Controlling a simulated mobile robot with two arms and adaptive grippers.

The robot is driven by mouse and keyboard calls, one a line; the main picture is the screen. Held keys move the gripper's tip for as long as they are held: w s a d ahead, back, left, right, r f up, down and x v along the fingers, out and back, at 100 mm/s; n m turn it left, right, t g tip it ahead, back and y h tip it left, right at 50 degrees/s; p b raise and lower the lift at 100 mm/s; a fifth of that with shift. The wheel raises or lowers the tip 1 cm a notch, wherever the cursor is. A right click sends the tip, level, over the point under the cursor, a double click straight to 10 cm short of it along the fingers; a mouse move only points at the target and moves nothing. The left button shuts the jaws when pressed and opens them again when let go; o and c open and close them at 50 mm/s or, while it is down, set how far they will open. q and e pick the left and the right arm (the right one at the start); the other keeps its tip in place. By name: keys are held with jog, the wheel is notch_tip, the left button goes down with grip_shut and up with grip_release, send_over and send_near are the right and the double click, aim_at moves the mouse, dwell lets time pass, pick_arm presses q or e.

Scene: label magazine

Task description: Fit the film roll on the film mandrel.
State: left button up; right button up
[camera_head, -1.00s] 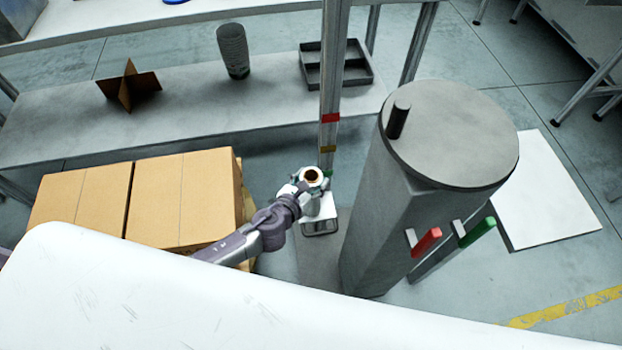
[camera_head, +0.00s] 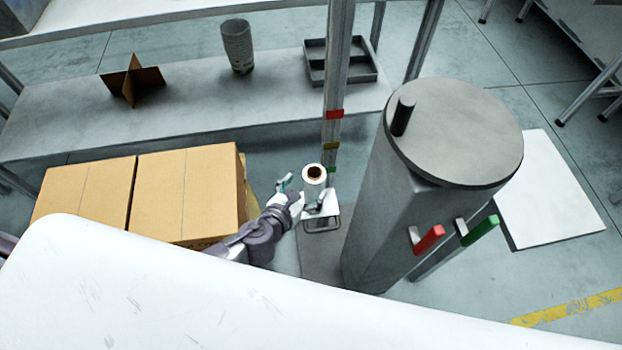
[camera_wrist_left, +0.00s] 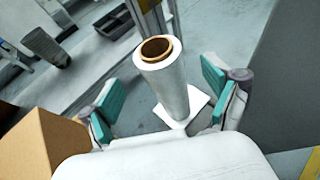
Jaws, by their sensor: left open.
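The film roll (camera_head: 314,182) is a white upright cylinder with a brown open core. It stands on a small pale stand (camera_head: 322,220) beside a metal post. It also shows in the left wrist view (camera_wrist_left: 168,80). My left gripper (camera_head: 303,193) is open, with its teal-padded fingers (camera_wrist_left: 165,100) apart on either side of the roll. In the wrist view, gaps show between the roll and both fingers. A dark upright peg, apparently the film mandrel (camera_head: 402,118), rises bare from the round top of a grey column (camera_head: 455,140). My right gripper is not in view.
Cardboard boxes (camera_head: 185,195) stand left of my left gripper. The metal post (camera_head: 335,80) rises just behind the roll. Red (camera_head: 430,239) and green (camera_head: 480,230) handles stick out from the column's front. A shelf (camera_head: 190,110) holds a grey cup stack and a tray.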

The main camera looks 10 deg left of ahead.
pick_arm(q)
jog(key=shift+v, duration=1.15)
jog(key=shift+r, duration=0.15)
